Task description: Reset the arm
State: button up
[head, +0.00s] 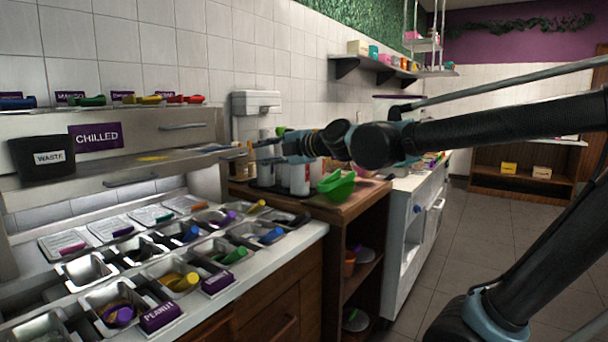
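My arm reaches in from the right edge of the head view, stretched out to the left above the wooden counter (352,203). My gripper (262,149) is at its far end, pointing left, in front of the tiled wall and close to the bottles. It is small and dark against them, so I cannot tell whether its fingers are open or shut. I see nothing clearly held in it.
White bottles (299,179) stand on the counter under my wrist. Left of it is a topping station with metal bins (87,269), coloured scoops and a black waste bin (42,157). A wall shelf (378,66) holds small boxes. The grey floor (478,225) is open.

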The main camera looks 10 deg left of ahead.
jog(key=w+d+f+m+h, duration=0.1)
jog(key=d+f+m+h, duration=0.3)
jog(key=d+f+m, duration=0.75)
jog(key=w+d+f+m+h, duration=0.1)
jog(key=d+f+m+h, duration=0.35)
jog(key=d+f, duration=0.85)
jog(key=s+d+f+m+g+h, duration=0.1)
jog(key=s+d+f+m+h, duration=0.1)
jog(key=d, duration=0.6)
jog(key=s+d+f+m+g+h, duration=0.1)
jog(key=s+d+f+m+h, duration=0.1)
jog(key=s+d+f+m, duration=0.3)
jog(key=s+d+f+m+g+h, duration=0.1)
jog(key=s+d+f+m+h, duration=0.1)
jog(key=d+m, duration=0.6)
jog(key=s+d+f, duration=0.1)
jog(key=s+d, duration=0.1)
jog(key=d, duration=0.1)
jog(key=shift+s+d+f+g, duration=0.15)
jog(key=shift+s+d+g, duration=0.1)
jog(key=shift+s+g, duration=0.1)
